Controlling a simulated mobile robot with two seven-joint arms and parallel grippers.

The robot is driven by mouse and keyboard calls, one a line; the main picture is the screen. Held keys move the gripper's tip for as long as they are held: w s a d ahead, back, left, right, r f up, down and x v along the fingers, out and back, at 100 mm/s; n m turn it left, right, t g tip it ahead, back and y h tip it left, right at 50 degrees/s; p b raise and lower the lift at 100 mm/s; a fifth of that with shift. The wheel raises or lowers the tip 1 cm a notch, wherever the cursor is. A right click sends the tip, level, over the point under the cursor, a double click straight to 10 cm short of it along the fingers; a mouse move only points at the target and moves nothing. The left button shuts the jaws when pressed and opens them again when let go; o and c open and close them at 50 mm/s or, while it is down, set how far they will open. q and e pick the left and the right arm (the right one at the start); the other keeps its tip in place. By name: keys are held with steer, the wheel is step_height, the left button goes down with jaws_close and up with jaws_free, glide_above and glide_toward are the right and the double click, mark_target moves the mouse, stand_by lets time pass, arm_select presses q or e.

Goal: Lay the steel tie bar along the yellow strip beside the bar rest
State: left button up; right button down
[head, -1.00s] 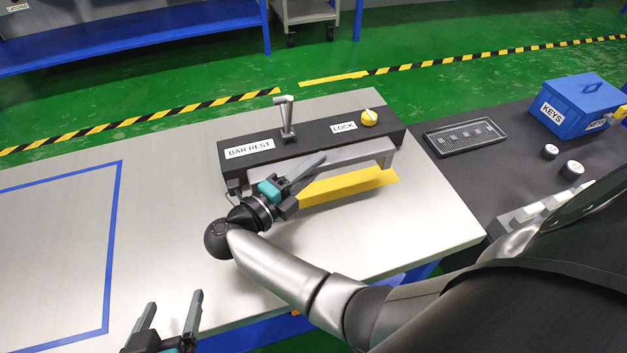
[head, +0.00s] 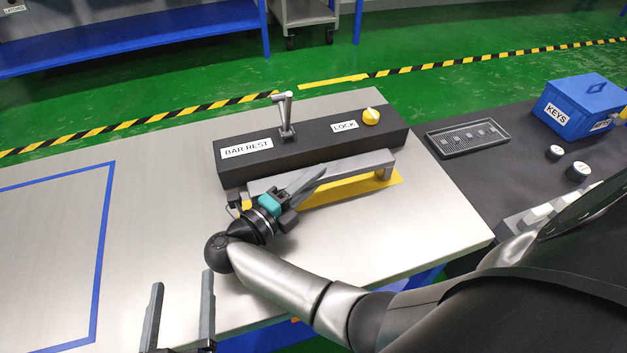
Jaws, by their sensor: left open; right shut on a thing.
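The steel tie bar (head: 358,163) is a grey bar with a short leg at its right end. It lies roughly parallel to the front of the black bar rest (head: 308,144), with a narrow gap between them. The yellow strip (head: 347,188) shows below and in front of the bar, partly covered by it. Whether the bar touches the strip I cannot tell. My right gripper (head: 316,174) is shut on the tie bar left of its middle and hides part of it. My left gripper (head: 182,279) is open and empty over the table's front left.
A lever (head: 287,118) and a yellow lock knob (head: 371,116) stand on the bar rest. A black tray (head: 468,138) and a blue KEYS box (head: 582,105) are on the dark mat to the right. The blue-outlined area (head: 104,240) at left is clear.

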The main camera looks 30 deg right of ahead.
steer(key=shift+f, duration=0.2)
stand_by(0.3)
steer(key=c, duration=0.7)
jaws_free()
steer(key=shift+r, duration=0.1)
steer(key=shift+a, duration=0.1)
